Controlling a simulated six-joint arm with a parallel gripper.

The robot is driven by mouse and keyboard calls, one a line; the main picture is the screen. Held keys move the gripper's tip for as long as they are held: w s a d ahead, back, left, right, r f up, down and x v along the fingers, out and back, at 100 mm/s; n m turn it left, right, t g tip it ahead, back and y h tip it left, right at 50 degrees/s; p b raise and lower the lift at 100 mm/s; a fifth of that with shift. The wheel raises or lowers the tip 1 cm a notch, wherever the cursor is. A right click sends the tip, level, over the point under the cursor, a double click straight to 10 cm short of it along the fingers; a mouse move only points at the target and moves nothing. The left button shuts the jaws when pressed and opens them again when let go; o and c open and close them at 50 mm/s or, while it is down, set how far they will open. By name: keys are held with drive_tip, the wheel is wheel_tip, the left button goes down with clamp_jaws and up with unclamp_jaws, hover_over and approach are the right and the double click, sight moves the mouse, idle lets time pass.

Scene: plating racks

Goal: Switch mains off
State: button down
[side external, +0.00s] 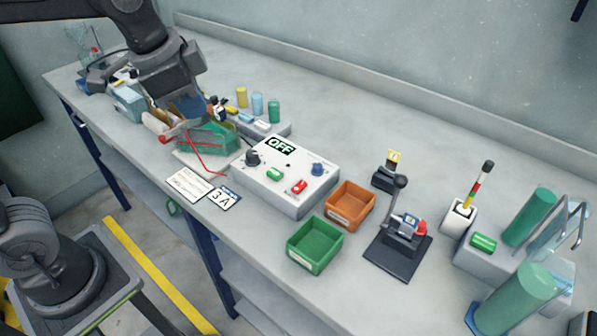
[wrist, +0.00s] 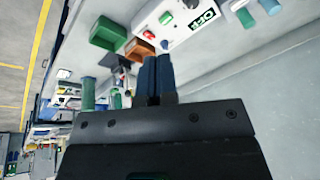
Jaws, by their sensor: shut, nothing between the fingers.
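The white power supply box (side external: 285,180) stands on the bench. A sign on its top reads OFF (side external: 280,146). The box carries a black knob (side external: 252,158), a green button or switch (side external: 274,174), a red switch (side external: 299,187) and a blue knob (side external: 318,169). The box also shows at the top of the wrist view (wrist: 178,38), with its red switch (wrist: 148,34). My gripper (wrist: 155,60) is shut and empty, its dark fingers together. In the side view my arm hangs left of the box, above the green tank; the fingertips are hard to make out there.
A green tank (side external: 212,138) with red wires stands left of the box. Orange (side external: 349,204) and green (side external: 314,245) bins and a lever tool (side external: 399,240) stand to its right. Several coloured cylinders stand behind the tank. Label cards (side external: 189,184) lie in front. Bench behind the box is clear.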

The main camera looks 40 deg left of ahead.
drive_tip(key=w+d+m+g, duration=0.2)
drive_tip(key=w+d+m, duration=0.25)
drive_tip(key=w, duration=0.25)
drive_tip(key=m+g, duration=0.2)
drive_tip(key=m, duration=0.5)
hover_over(302, 182)
wheel_tip(302, 182, down, 5)
wheel_tip(302, 182, down, 14)
drive_tip(key=shift+f, duration=0.1)
